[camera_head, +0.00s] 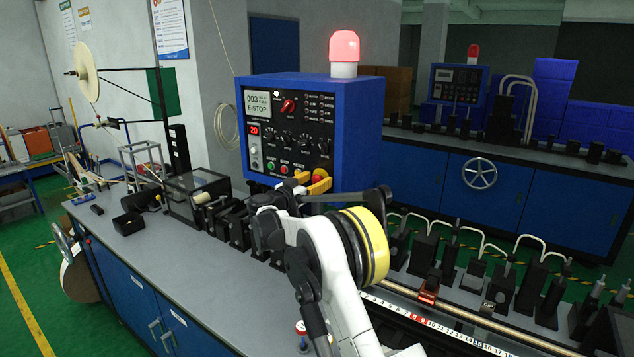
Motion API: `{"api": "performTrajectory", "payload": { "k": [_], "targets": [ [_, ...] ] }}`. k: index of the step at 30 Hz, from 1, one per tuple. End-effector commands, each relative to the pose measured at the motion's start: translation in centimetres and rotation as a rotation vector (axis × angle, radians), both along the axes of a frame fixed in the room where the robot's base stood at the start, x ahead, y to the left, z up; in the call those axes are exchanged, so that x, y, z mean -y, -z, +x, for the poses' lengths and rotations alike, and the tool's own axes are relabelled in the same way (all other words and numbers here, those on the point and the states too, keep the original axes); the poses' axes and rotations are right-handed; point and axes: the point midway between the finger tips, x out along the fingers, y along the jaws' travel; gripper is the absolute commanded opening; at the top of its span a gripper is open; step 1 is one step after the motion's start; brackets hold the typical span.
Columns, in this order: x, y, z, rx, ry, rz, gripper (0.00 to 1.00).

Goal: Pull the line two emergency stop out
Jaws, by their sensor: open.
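The emergency stop (318,181), a red button in a yellow surround, is at the lower right of the front of a blue control cabinet (356,122). The cabinet's small screen (257,106) reads E-STOP. My gripper (292,190) is open in front of the panel's lower right, close to the button at its left and below. My arm and gripper cover part of the area under the button. I cannot tell whether the fingers touch the button or whether it is pushed in. No line number can be read beside it.
A red beacon (344,50) tops the cabinet. Black fixtures (232,222) and a clear-lidded box (196,195) stand on the grey bench (165,262) left of my arm. A ruler and rail (440,329) run to the right. A second panel (457,83) stands farther back.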

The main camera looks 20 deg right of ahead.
Motion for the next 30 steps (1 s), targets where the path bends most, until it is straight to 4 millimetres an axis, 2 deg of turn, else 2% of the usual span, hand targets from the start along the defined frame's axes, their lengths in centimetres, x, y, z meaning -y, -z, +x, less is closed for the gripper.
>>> {"api": "performTrajectory", "payload": {
  "k": [8, 12, 13, 14, 21, 27, 28, 30],
  "targets": [
    [0.1, 0.0, 0.1, 0.0, 0.0, 0.0, 0.56],
    [0.1, 0.0, 0.1, 0.0, 0.0, 0.0, 0.13],
    [0.1, 0.0, 0.1, 0.0, 0.0, 0.0, 0.03],
    [0.1, 0.0, 0.1, 0.0, 0.0, 0.0, 0.0],
    [-1.0, 0.1, -0.6, -0.001, -0.001, 0.001, 0.0],
    [-0.9, 0.1, -0.6, -0.001, 0.0, 0.001, 0.0],
    [-0.9, 0.1, -0.6, -0.001, 0.0, 0.001, 0.38],
    [-0.9, 0.1, -0.6, -0.001, 0.0, 0.001, 0.57]
  ]
}}
